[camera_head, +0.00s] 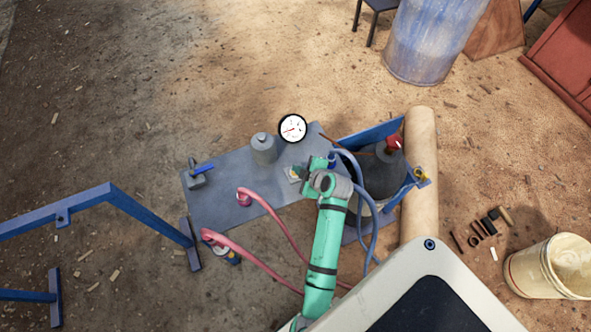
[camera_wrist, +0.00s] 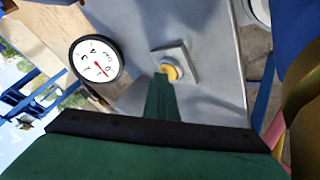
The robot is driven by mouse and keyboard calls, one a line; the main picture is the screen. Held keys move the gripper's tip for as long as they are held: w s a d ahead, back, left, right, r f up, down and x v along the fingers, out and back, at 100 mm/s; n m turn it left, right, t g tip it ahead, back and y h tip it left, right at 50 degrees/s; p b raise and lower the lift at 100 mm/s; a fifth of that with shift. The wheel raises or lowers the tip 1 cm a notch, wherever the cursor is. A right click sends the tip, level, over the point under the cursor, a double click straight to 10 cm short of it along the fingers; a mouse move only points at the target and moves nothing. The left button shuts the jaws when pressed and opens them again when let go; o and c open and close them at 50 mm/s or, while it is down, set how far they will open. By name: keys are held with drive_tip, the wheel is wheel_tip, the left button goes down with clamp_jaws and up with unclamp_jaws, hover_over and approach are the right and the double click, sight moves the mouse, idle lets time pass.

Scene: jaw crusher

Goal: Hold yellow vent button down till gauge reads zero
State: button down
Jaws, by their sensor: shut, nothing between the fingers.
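The yellow vent button (camera_wrist: 172,72) sits on a small square light-grey plate on the grey bench panel. My green gripper (camera_wrist: 163,80) is shut and empty, its fingertips right at the button and covering part of it; I cannot tell whether they press it. In the head view, my gripper (camera_head: 301,173) is over the button's plate (camera_head: 293,175). The round white gauge (camera_head: 292,128) with a black rim stands behind the button. It also shows in the wrist view (camera_wrist: 96,59). Its red needle is visible, but its exact reading is too small to tell.
A grey cylinder (camera_head: 264,149) stands left of the gauge. A blue-handled valve (camera_head: 198,175) is at the panel's left end. Pink hoses (camera_head: 265,205) and a blue hose (camera_head: 366,215) run close to my arm. A dark tank with a red knob (camera_head: 393,144) is at right.

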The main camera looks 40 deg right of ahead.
drive_tip(key=shift+s+a+f, duration=0.1)
drive_tip(key=shift+s+f, duration=0.1)
drive_tip(key=shift+f, duration=0.05)
drive_tip(key=shift+w+r, duration=0.15)
drive_tip(key=shift+r, duration=1.25)
drive_tip(key=shift+r, duration=0.25)
wheel_tip(320, 180, up, 4)
drive_tip(key=shift+r, duration=0.2)
